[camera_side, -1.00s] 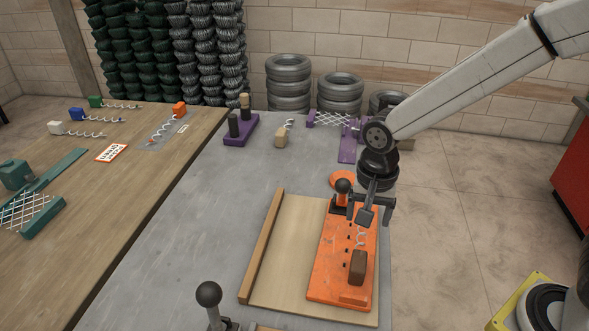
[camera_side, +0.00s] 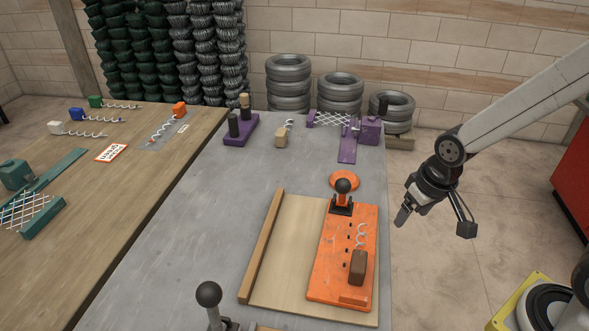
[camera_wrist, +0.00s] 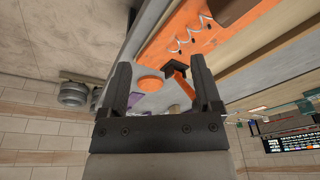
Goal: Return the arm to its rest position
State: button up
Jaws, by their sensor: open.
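My gripper (camera_side: 434,221) is open and empty. In the side view it hangs in the air off the right edge of the grey table, to the right of the orange fixture (camera_side: 330,270). In the wrist view its two dark fingers (camera_wrist: 162,88) stand wide apart with nothing between them within grip. The orange fixture lies on a light wooden board and carries a black ball-headed lever (camera_side: 343,188), a white wire coil (camera_side: 361,236) and a brown block (camera_side: 358,267). The fixture also shows tilted in the wrist view (camera_wrist: 160,45).
An orange disc (camera_side: 345,180) lies behind the fixture. Purple fixtures (camera_side: 370,130) stand at the table's far end, with stacked tyres (camera_side: 341,93) behind. A black ball lever (camera_side: 208,294) rises at the front. A red cabinet (camera_side: 573,170) stands at far right. Open floor lies right of the table.

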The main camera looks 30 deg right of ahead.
jog(key=shift+s+d+f+n, duration=0.1)
jog(key=shift+s+d+n, duration=0.4)
jog(key=shift+n, duration=0.1)
